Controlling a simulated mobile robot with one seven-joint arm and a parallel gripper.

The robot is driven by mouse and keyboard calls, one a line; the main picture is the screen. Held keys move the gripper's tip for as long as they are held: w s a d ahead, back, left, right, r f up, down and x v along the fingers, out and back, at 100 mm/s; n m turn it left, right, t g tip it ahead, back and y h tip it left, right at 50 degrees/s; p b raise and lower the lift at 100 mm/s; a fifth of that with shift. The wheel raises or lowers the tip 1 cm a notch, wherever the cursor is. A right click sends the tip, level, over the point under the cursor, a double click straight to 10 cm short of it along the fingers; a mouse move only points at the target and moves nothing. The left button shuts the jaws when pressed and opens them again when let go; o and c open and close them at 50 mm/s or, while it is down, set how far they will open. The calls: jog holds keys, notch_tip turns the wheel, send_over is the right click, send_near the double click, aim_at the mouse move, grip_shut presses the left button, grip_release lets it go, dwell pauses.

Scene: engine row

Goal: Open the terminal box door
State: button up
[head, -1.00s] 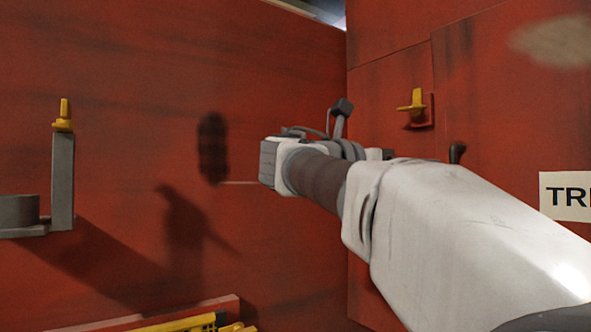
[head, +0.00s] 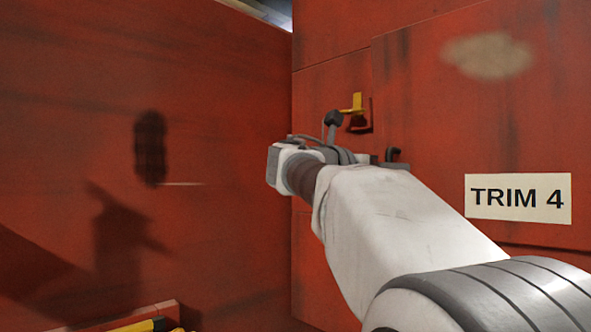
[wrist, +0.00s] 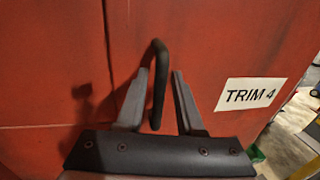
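The red terminal box door (head: 450,130) is a raised panel at the right in the head view, and it looks shut. It bears a cream label (head: 517,198) reading TRIM 4, which also shows in the wrist view (wrist: 249,94). A dark bent handle (wrist: 158,85) stands out from the red panel, near its vertical seam. My gripper (wrist: 161,71) is open, with one finger on each side of the handle. The left finger is close to the handle; whether it touches I cannot tell. In the head view my arm hides most of the gripper, and the dark handle (head: 394,157) shows just past it.
A yellow lever (head: 354,103) on a small red mount sits above and behind my wrist. A red wall (head: 120,90) fills the left. Yellow parts (head: 140,325) lie at the bottom left. Open floor (wrist: 295,135) shows at the right in the wrist view.

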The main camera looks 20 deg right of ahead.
grip_shut()
dwell(1.2)
